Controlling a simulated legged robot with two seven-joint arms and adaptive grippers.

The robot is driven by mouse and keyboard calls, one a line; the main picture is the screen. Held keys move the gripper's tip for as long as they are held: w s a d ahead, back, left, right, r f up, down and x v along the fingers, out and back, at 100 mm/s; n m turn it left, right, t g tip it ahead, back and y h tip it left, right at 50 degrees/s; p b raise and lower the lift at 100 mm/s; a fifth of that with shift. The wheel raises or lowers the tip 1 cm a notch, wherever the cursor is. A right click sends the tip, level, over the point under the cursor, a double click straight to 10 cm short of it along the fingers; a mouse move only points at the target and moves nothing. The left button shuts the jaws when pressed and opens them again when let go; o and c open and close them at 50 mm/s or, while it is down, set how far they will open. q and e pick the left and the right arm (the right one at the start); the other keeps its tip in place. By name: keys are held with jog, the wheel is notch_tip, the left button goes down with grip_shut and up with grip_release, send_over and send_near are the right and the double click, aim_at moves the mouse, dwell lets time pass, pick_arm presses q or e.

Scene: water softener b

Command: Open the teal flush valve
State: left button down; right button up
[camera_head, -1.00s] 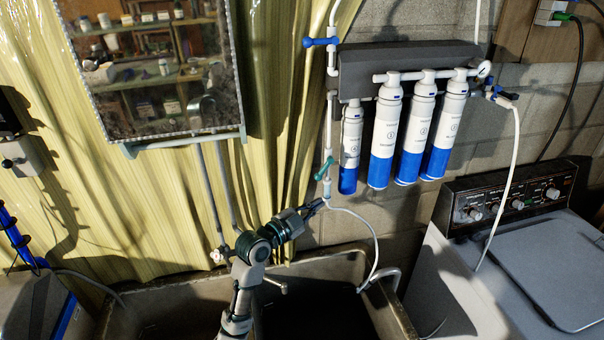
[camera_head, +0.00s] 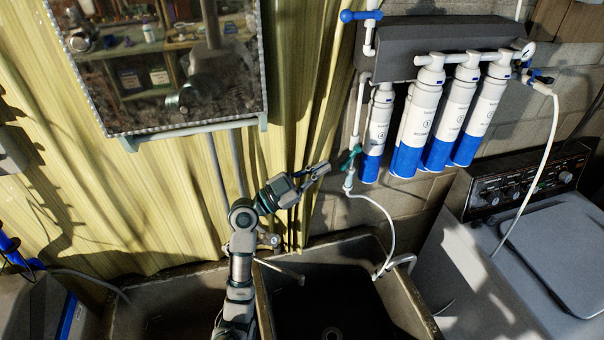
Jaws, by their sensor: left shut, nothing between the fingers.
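The teal flush valve (camera_head: 350,158) sits on the thin white pipe left of the filter cartridges, its handle slanting up to the right. My left gripper (camera_head: 323,169) is shut and empty. In the picture its tip is just left of the valve and slightly below it, with a small gap between them. Whether it is nearer or farther than the valve is hard to tell. My right gripper is not in view.
White and blue filter cartridges (camera_head: 420,118) hang under a dark bracket (camera_head: 430,50) to the right. A blue valve handle (camera_head: 361,15) is above. A stone sink (camera_head: 262,305) lies below. A mirror cabinet (camera_head: 165,70) hangs at upper left, and a washing machine (camera_head: 550,245) stands right.

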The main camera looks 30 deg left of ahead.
aim_at(343, 169)
pick_arm(q)
jog(key=w, duration=0.1)
jog(key=w+d+f, duration=0.1)
jog(key=w+f, duration=0.1)
jog(key=shift+w+d+f+p, duration=0.15)
jog(key=shift+w+d+p, duration=0.15)
jog(key=shift+w+p, duration=0.1)
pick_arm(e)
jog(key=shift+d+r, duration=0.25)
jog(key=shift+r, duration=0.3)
pick_arm(q)
jog(key=shift+a, duration=0.15)
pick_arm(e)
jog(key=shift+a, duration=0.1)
pick_arm(q)
jog(key=shift+f, duration=0.1)
jog(key=b, duration=0.3)
jog(key=f+t+b, duration=0.1)
jog(key=b, duration=0.2)
jog(key=shift+w+d+f, duration=0.2)
jog(key=shift+f, duration=0.05)
jog(key=b, duration=0.3)
jog(key=shift+w+d+h, duration=0.2)
jog(key=shift+h, duration=0.1)
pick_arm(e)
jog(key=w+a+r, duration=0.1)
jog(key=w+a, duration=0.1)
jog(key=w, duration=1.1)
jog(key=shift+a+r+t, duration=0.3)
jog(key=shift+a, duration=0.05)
